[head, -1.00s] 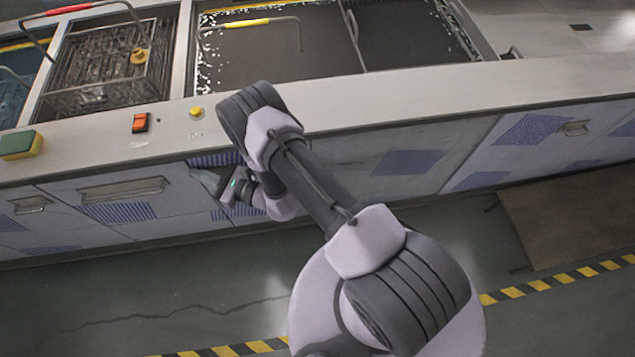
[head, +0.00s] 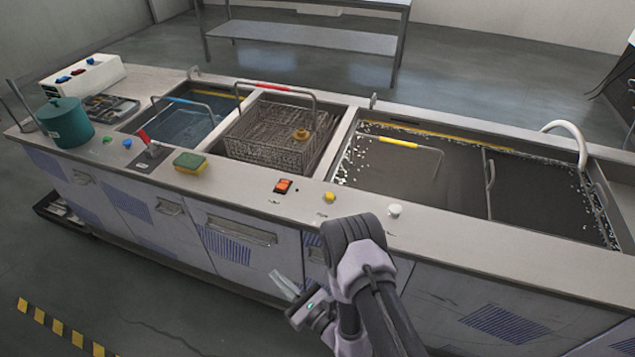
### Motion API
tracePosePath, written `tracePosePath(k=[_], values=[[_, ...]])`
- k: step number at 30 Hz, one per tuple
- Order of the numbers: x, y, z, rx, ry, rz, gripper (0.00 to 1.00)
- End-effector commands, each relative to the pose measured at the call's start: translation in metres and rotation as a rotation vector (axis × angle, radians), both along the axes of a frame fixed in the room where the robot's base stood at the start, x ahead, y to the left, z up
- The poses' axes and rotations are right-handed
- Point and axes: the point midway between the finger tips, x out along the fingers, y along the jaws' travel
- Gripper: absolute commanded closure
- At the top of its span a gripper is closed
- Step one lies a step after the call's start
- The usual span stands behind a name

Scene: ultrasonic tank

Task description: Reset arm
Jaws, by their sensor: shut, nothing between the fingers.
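My arm is folded in front of the tank bench (head: 240,190), low at the bottom right of the head view. My gripper (head: 284,284) hangs beside the bench's front panels, below the worktop. Its fingers look close together and hold nothing. My wrist and forearm hide part of the front panels.
The worktop holds an orange switch (head: 283,186), a yellow knob (head: 329,197), a white knob (head: 394,210), a sponge (head: 190,163) and a teal pot (head: 65,122). A wire basket (head: 262,153) with a red handle sits in the middle basin.

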Motion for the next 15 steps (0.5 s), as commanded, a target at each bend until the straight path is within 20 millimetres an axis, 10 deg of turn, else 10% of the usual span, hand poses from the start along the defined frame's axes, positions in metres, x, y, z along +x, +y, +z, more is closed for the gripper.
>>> tracePosePath(k=[4, 9, 15], values=[[-0.004, 0.043, 0.142, 0.064, -0.156, 0.337, 1.00], [-0.089, 0.034, 0.280, -0.133, -0.399, 0.822, 1.00], [-0.177, -0.058, 0.315, -0.775, -0.654, 1.136, 1.00]])
